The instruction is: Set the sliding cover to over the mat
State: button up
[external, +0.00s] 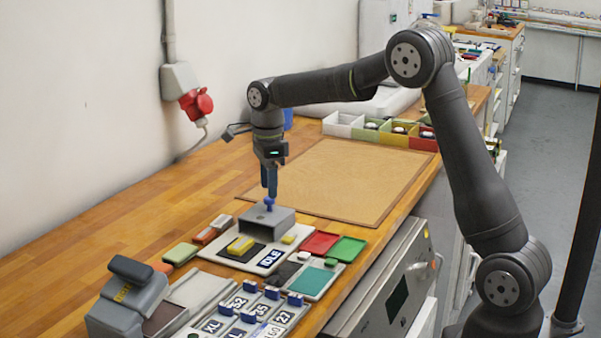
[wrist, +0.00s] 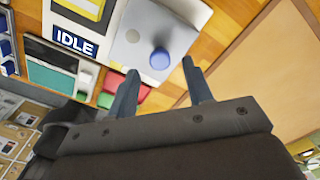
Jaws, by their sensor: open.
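The sliding cover (external: 268,223) is a grey box-like hood with a blue knob (external: 269,203) on top. It sits at the far end of a pale base plate (external: 221,258). The black mat (external: 241,253) lies on that plate, nearer the camera and beside the cover, with a yellow block (external: 240,246) on it. My gripper (external: 271,190) points down over the knob. In the wrist view my open gripper (wrist: 160,67) has its fingertips either side of the blue knob (wrist: 160,59), above the grey cover (wrist: 150,35). Contact with the knob cannot be told.
An IDLE label (external: 270,258) is on the plate's edge. Red (external: 320,243) and green (external: 347,249) trays lie to the right. Blue-handled stamps (external: 250,286) and a grey device (external: 127,302) stand in front. A bare tan board (external: 345,180) lies behind.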

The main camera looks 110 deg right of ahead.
jog(key=shift+f, duration=1.4)
grip_shut()
jog(key=w+a, duration=0.8)
jog(key=shift+w+a+r, duration=0.1)
jog(key=shift+w+a, duration=0.1)
jog(key=shift+w, duration=0.1)
grip_release()
jog(key=shift+a, duration=0.1)
jog(key=shift+r, duration=0.1)
